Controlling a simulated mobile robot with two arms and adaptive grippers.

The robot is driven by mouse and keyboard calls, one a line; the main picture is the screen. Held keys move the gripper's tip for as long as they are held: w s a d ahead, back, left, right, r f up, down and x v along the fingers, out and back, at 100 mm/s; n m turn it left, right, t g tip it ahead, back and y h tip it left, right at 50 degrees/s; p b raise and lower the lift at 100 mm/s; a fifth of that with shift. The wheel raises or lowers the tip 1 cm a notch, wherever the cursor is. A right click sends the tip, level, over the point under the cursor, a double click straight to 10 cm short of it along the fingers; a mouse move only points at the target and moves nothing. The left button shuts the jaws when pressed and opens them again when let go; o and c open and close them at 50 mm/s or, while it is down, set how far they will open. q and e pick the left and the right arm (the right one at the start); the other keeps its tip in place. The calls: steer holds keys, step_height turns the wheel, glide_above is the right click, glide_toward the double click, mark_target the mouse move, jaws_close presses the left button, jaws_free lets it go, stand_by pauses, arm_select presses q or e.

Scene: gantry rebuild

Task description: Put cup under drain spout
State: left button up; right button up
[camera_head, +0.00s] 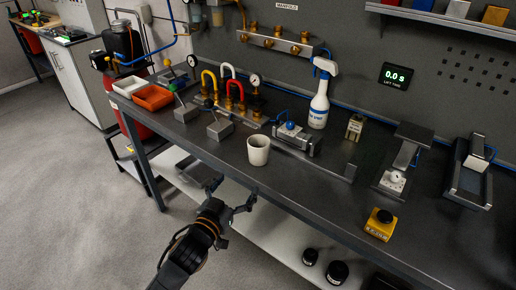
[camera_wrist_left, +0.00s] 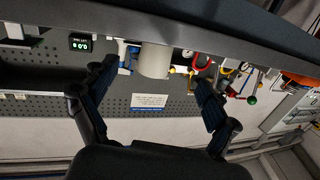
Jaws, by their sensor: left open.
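A white cup (camera_head: 258,150) stands upright on the dark workbench (camera_head: 315,185), near its front edge. My left gripper (camera_head: 231,194) is open and empty, in front of the bench edge and apart from the cup. In the left wrist view, which is upside down, the cup (camera_wrist_left: 155,62) shows between the spread fingers (camera_wrist_left: 155,78), beyond their tips. A pipe assembly with red, white and yellow bent pipes (camera_head: 231,88) and brass fittings stands behind and left of the cup. I cannot clearly make out which part is the drain spout. My right gripper is not in view.
Lever blocks (camera_head: 219,128) stand left of the cup, and a blue-knobbed clamp (camera_head: 291,134) stands close on its right. A spray bottle (camera_head: 319,105) stands behind. Orange tray (camera_head: 153,97) is at the left end. The bench front between cup and yellow button box (camera_head: 380,224) is clear.

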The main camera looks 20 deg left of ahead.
mark_target(254, 154)
arm_select(q)
steer(key=w+r, duration=0.1)
steer(key=w, duration=0.1)
steer(key=w+d+r, duration=0.1)
steer(key=w, duration=0.2)
steer(key=w+r+p, duration=0.1)
steer(key=w, duration=0.1)
steer(key=shift+w+d+r, duration=0.1)
steer(key=shift+w+d, duration=0.2)
steer(key=shift+w, duration=0.45)
steer(key=w+p, duration=0.1)
steer(key=w, duration=0.3)
steer(key=shift+w+d, duration=0.1)
steer(key=shift+w, duration=0.5)
steer(key=c, duration=1.1)
